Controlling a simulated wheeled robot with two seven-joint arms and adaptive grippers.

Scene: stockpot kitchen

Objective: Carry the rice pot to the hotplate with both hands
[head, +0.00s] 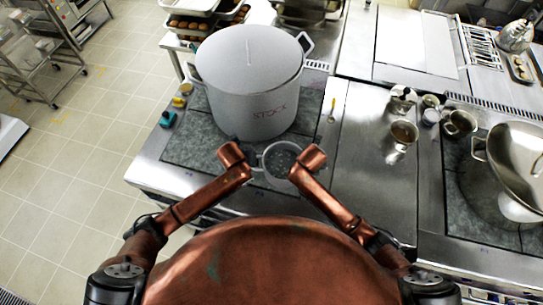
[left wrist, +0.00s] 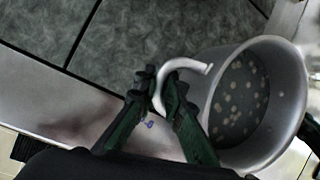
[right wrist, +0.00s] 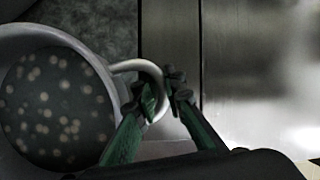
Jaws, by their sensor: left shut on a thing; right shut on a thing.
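The rice pot (head: 279,160) is a small grey metal pot with two loop handles, in front of the big stockpot in the head view. Pale round spots show inside it in the left wrist view (left wrist: 240,100) and the right wrist view (right wrist: 55,105). My left gripper (left wrist: 160,90) is shut on one handle, and my right gripper (right wrist: 166,90) is shut on the opposite one. The pot looks level, at the front edge of the dark grey hotplate (head: 195,140). I cannot tell whether it touches the surface. My copper-coloured arms partly hide the handles in the head view.
A large lidded stockpot (head: 250,90) marked STOCK stands on the back of the hotplate. A big pan (head: 515,160) stands on another dark plate at far right.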

